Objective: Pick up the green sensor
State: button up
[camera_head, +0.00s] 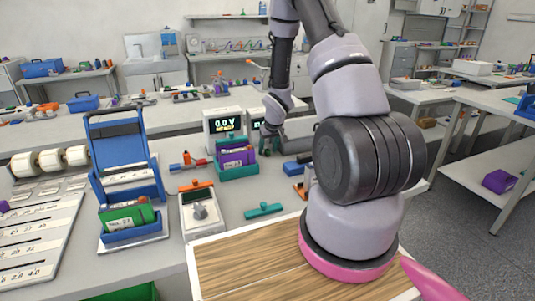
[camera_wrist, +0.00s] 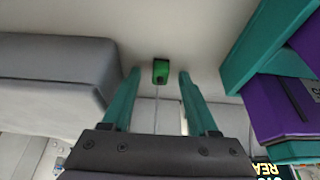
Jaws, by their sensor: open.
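The green sensor (camera_wrist: 160,71) is a small dark-green block with a thin grey cable, on a pale surface in the wrist view. My gripper (camera_wrist: 159,75) has two teal fingers that stand apart, one on each side of the sensor in the picture. A gap shows between the sensor and each finger, and nothing is held. I cannot tell how far the sensor lies beyond the fingertips. In the head view my gripper (camera_head: 268,142) is low over the bench beside the purple battery pack, and I cannot make out the sensor there.
A teal holder (camera_head: 238,172) with purple packs (camera_head: 236,155) stands close to my gripper; the purple pack also fills the wrist view's right side (camera_wrist: 275,105). A grey box (camera_wrist: 60,75) is close on the left there. A "0.0 V" meter (camera_head: 223,125) stands behind the holder.

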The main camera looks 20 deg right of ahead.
aim_at(268, 151)
grip_shut()
jog(key=shift+r, duration=0.1)
notch_tip(268, 151, up, 10)
dwell(0.5)
jog(key=shift+a, duration=0.15)
